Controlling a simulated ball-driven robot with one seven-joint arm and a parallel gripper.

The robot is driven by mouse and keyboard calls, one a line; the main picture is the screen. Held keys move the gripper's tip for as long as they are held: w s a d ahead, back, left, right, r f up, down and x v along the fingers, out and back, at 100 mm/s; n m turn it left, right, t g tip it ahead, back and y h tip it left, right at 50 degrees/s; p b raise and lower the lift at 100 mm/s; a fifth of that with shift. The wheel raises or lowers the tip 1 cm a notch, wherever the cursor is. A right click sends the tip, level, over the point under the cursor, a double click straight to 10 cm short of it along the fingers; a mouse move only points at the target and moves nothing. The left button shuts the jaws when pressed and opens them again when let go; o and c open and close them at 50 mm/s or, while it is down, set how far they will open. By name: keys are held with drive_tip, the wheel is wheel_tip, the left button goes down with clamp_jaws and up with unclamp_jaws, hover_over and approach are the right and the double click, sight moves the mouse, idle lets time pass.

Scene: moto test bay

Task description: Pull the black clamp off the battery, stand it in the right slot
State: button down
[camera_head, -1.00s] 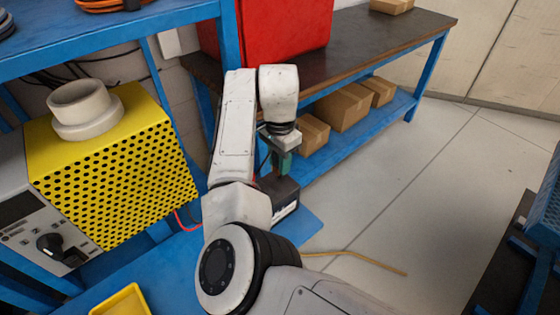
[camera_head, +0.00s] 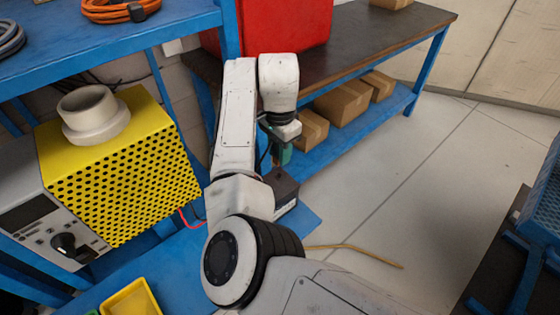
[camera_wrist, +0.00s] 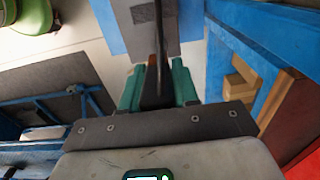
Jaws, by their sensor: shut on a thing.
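My gripper (camera_head: 279,157) has green fingers and points down above the battery (camera_head: 286,190), a dark box with a pale side label on the blue bench. In the wrist view, the black clamp (camera_wrist: 153,88) sits between the green fingers of my gripper (camera_wrist: 157,86), which are shut on it. A dark cable runs from the clamp past the top of that view. In the head view my arm and fingers hide the clamp, and I cannot tell whether it touches the battery. I cannot make out the right slot in either view.
A yellow perforated charger box (camera_head: 125,165) stands left, with a red cable (camera_head: 188,219) by its side. A yellow bin (camera_head: 131,300) is at the front. A dark-topped table (camera_head: 372,45) with a red case (camera_head: 300,25) stands behind.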

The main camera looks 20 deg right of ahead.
drive_tip(key=shift+r, duration=0.2)
drive_tip(key=shift+r+p, duration=2.3)
drive_tip(key=shift+r, duration=0.2)
drive_tip(key=shift+f, duration=0.1)
